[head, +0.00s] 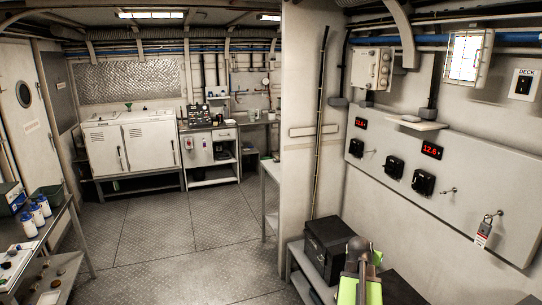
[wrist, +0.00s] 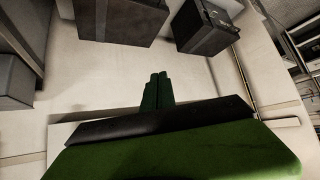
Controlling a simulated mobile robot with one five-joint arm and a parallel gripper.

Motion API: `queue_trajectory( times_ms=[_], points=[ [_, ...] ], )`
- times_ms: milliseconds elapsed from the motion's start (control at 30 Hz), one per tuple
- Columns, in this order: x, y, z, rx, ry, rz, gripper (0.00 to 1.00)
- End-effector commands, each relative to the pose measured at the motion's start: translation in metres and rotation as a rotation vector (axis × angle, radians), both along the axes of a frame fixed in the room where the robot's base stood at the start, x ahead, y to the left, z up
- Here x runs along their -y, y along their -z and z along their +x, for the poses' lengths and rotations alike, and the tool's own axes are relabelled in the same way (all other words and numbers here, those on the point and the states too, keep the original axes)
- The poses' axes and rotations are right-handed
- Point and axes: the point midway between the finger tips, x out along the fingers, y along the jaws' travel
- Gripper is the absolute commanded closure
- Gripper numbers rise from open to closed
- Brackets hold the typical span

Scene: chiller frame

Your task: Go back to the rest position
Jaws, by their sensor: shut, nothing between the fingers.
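My gripper (wrist: 158,78) shows in the middle of the wrist view. Its two green fingers are together, with nothing between them, and they touch nothing that I can make out. A pale surface lies behind them. Part of my arm, green and dark grey, rises at the bottom right of the head view, in front of the wall panel (head: 437,190) and beside a black box (head: 332,243). The fingertips cannot be told apart there.
A padlock with a tag (head: 484,235) hangs on the wall panel. The black box stands on a low bench. A table (head: 70,215) with bottles (head: 38,212) is at the left. Open floor (head: 185,240) lies between. Dark boxes (wrist: 120,22) show at the top of the wrist view.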

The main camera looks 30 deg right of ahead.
Motion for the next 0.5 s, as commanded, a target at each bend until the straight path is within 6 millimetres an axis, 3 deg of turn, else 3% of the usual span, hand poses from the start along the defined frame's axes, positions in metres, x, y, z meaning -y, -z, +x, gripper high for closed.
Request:
queue_trajectory(
  times_ms=[33, 167, 200, 333, 400, 500],
  points=[
    [-0.032, 0.003, 0.035, -0.005, -0.066, 0.014, 1.0],
    [-0.121, 0.012, 0.108, -0.037, -0.231, 0.061, 1.0],
    [-0.151, 0.016, 0.127, -0.05, -0.283, 0.078, 1.0],
    [-0.256, 0.028, 0.173, -0.114, -0.458, 0.133, 1.0],
    [-0.315, 0.035, 0.189, -0.159, -0.556, 0.164, 1.0],
    [-0.398, 0.046, 0.198, -0.241, -0.697, 0.211, 1.0]
  ],
)
